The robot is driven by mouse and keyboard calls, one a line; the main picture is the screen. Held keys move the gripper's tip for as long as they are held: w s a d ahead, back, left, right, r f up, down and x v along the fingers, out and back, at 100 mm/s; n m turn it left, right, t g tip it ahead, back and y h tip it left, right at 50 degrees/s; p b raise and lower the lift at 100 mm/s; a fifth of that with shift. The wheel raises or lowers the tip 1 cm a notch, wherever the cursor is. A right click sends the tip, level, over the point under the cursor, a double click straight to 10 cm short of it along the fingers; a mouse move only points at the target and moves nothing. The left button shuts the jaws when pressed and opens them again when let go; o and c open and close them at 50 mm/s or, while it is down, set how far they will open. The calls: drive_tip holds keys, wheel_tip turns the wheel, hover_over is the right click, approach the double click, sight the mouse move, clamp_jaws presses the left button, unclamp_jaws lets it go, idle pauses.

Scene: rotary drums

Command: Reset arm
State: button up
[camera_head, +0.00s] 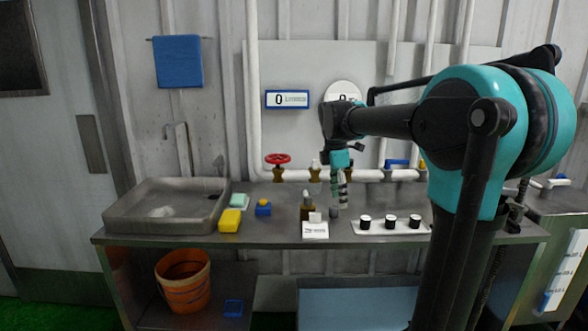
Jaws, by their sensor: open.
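My gripper (341,203) hangs at the end of my teal and black arm, pointing down over the metal counter (270,228). It is open, and I see nothing held in it. My arm comes in from the right side of the view and hides part of the wall and pipes. A small grey cylinder (334,212) stands on the counter just below and left of the fingertips. I cannot tell whether the fingers touch it.
A white tray with several black-topped knobs (390,232) lies right of my gripper. A brown bottle (307,207) and a white card (315,230) are left of it. Further left are a yellow sponge (230,220) and a sink (120,217). White pipes with a red valve (278,159) run behind.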

drive_tip(key=s+d+f+m+t, duration=0.2)
drive_tip(key=s+f+m, duration=0.7)
drive_tip(key=f, duration=0.3)
drive_tip(key=s+d+f+m+t+y, duration=0.1)
drive_tip(key=s+d+f+m, duration=0.2)
drive_tip(key=s+f+m, duration=0.7)
drive_tip(key=shift+s+d+f+t, duration=0.2)
drive_tip(key=shift+s+f+t, duration=0.2)
drive_tip(key=shift+s+f, duration=0.5)
